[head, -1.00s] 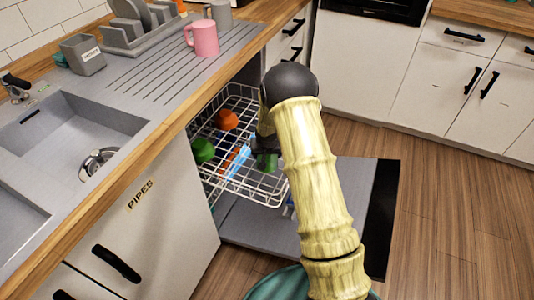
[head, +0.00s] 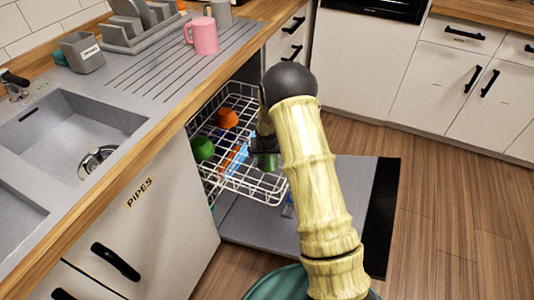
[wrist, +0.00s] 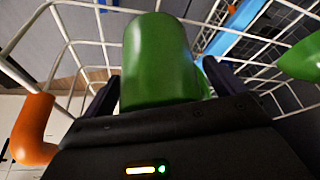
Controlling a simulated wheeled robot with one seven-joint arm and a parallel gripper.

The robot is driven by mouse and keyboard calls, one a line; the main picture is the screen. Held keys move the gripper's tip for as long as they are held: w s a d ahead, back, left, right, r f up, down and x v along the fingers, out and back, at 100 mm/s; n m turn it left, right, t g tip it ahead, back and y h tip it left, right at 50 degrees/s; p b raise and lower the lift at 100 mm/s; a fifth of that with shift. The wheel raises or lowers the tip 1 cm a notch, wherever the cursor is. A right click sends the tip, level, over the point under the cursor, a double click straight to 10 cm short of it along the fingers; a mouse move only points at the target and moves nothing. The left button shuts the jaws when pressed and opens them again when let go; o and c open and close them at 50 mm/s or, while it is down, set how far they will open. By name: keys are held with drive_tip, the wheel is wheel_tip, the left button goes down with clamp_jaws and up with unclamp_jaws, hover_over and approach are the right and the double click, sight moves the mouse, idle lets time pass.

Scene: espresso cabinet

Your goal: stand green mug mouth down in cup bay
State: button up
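The green mug (wrist: 160,60) is in the wrist view, between the two dark fingers of my gripper (wrist: 162,80). The fingers lie close against both its sides, and my gripper looks shut on it. In the head view the mug (head: 266,161) is a small green patch below my gripper (head: 265,148), at the right side of the white wire rack (head: 262,192). My arm hides part of it. I cannot tell whether the mug touches the rack, or which part of the rack is the cup bay.
Another green item (head: 203,149), an orange item (head: 227,118) and a blue item (head: 238,160) are in the rack. White wires surround my gripper closely. The open door (head: 340,200) lies below. A pink mug (head: 202,36) stands on the drainboard above.

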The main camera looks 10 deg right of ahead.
drive_tip(key=p+v, duration=0.3)
drive_tip(key=v, duration=1.4)
drive_tip(key=shift+r, duration=0.2)
drive_tip(key=s+r+n+g+p, duration=0.1)
drive_tip(key=s+r, duration=0.3)
drive_tip(key=s, duration=0.8)
drive_tip(key=s+r+n+g, duration=0.1)
drive_tip(key=s+r, duration=0.3)
drive_tip(key=s, duration=0.8)
wheel_tip(320, 180, up, 23)
drive_tip(key=d+p, duration=0.1)
drive_tip(key=p, duration=2.3)
drive_tip(key=shift+w+y, duration=0.2)
drive_tip(key=shift+y, duration=0.2)
